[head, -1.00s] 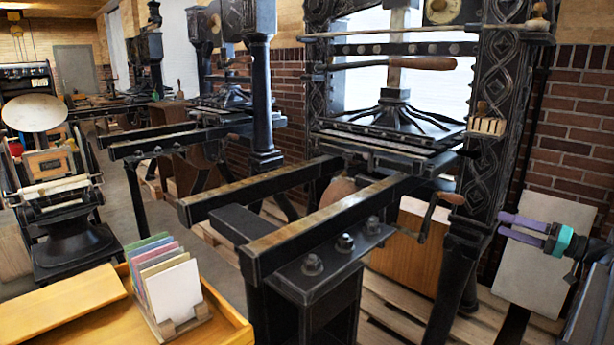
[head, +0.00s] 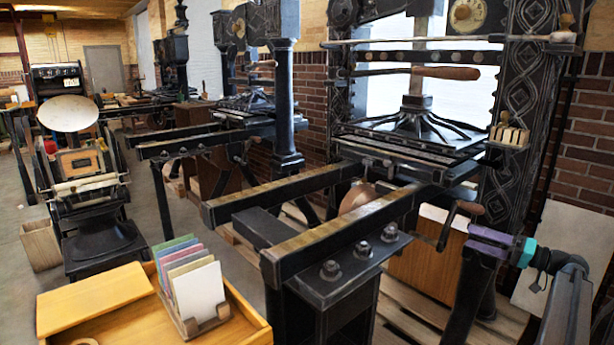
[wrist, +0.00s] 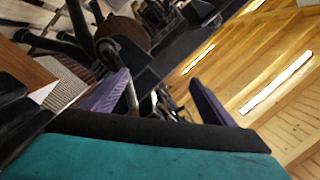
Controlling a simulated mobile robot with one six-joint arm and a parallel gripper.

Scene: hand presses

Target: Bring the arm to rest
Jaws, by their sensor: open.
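My gripper (head: 488,243) is at the right of the head view, with purple fingers and a teal band behind them. Dark press parts show behind and between the fingers there. Whether the fingers touch the press cannot be told. My arm comes in from the lower right of the head view.
The large black hand press (head: 400,150) fills the centre right, its rails (head: 330,225) reaching forward. A crank handle (head: 468,207) sticks out near my gripper. A wooden table (head: 245,325) with a rack of coloured cards (head: 200,290) stands at the front left. Open floor (head: 35,240) shows at the far left.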

